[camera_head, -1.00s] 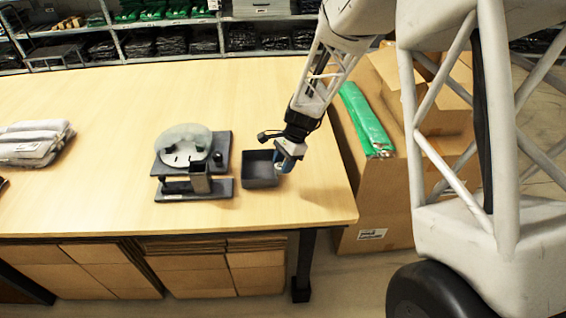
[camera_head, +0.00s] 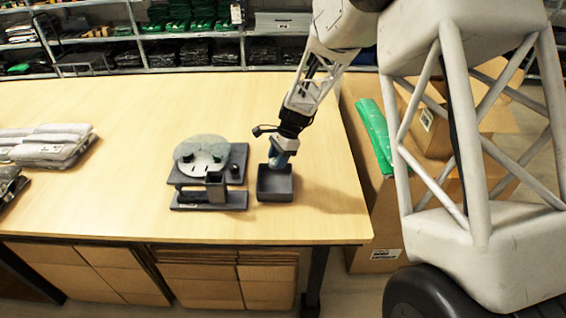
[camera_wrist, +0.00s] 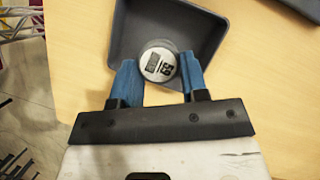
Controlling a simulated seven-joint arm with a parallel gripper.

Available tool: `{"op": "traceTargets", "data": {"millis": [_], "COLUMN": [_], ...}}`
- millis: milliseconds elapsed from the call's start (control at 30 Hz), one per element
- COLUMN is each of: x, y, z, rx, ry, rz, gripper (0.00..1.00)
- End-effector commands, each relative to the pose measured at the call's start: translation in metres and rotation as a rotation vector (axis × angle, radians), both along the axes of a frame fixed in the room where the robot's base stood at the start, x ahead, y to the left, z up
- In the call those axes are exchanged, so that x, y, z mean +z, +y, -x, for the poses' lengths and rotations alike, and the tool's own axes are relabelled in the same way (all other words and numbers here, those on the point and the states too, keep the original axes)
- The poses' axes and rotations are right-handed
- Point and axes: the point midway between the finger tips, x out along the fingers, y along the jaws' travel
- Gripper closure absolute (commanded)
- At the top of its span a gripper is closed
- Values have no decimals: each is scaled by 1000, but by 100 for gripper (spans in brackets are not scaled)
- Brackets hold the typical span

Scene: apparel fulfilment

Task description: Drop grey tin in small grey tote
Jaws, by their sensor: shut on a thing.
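The small grey tote (camera_head: 275,190) stands on the table near its right front part, right of a dark stand. My gripper (camera_head: 279,162) is over the tote in the head view. In the wrist view, the blue fingers of my gripper (camera_wrist: 158,80) are shut on the grey tin (camera_wrist: 157,62), which shows a round light top with a printed label. The tin is held over the tote (camera_wrist: 205,28), near its near side. How far the tin is above the tote's floor cannot be told. The tin is hidden in the head view.
A dark stand with a round grey plate (camera_head: 203,155) and a small square holder (camera_head: 216,187) is left of the tote. Folded grey garments (camera_head: 52,146) lie at the left. Cardboard boxes and a green bag (camera_head: 375,134) are right of the table.

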Motion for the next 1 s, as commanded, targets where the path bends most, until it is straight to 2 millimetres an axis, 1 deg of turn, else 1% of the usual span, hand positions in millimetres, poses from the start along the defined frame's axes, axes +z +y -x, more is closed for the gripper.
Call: {"op": "traceTargets", "data": {"millis": [267,467,1000], "x": [0,-5,-38], "y": [0,0,0], "z": [0,0,0], "rx": [0,0,0], "ry": [0,0,0], "rz": [0,0,0], "gripper": [82,82,82]}}
